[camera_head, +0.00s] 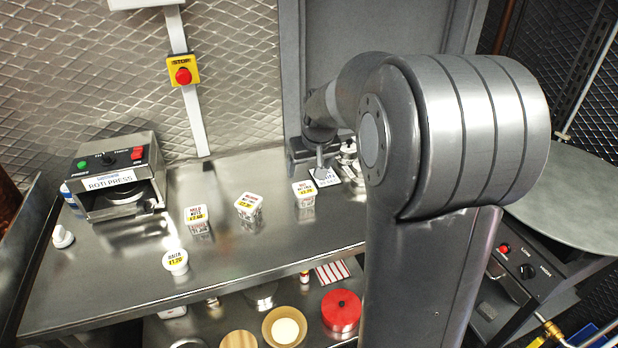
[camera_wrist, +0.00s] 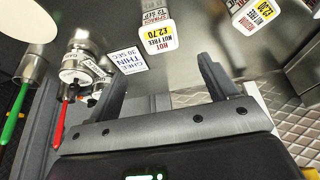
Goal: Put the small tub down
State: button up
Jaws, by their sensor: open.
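Several small white tubs stand on the steel counter (camera_head: 110,270). The round raita tub (camera_head: 175,262) is the smallest and stands near the front edge. A mild tub (camera_head: 195,215), apparently on another, and a medium tub (camera_head: 248,206) stand behind it. The hot tub (camera_head: 304,192) stands at the right, just left of my arm. My gripper (camera_head: 318,175) is open above the back right of the counter, near the hot tub. In the wrist view, my open gripper (camera_wrist: 165,72) has nothing between its fingers. The hot tub (camera_wrist: 158,38) is beyond the fingertips, apart from them.
A ghee card (camera_wrist: 125,60) and metal pots (camera_wrist: 85,68) are beside the gripper. Green (camera_wrist: 15,112) and red (camera_wrist: 62,122) handles are at the left. A roti press (camera_head: 115,175) stands at the counter's left. A lower shelf holds a red container (camera_head: 341,310). Front-middle counter is clear.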

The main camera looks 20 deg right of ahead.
jog(key=s+a+r, duration=0.3)
jog(key=s, duration=0.4)
jog(key=s+a+r, duration=0.3)
jog(key=s+r, duration=0.1)
jog(key=s, duration=0.3)
jog(key=s+a+f+t, duration=0.1)
jog(key=s+a, duration=0.2)
jog(key=s, duration=1.2)
jog(key=shift+f, duration=0.2)
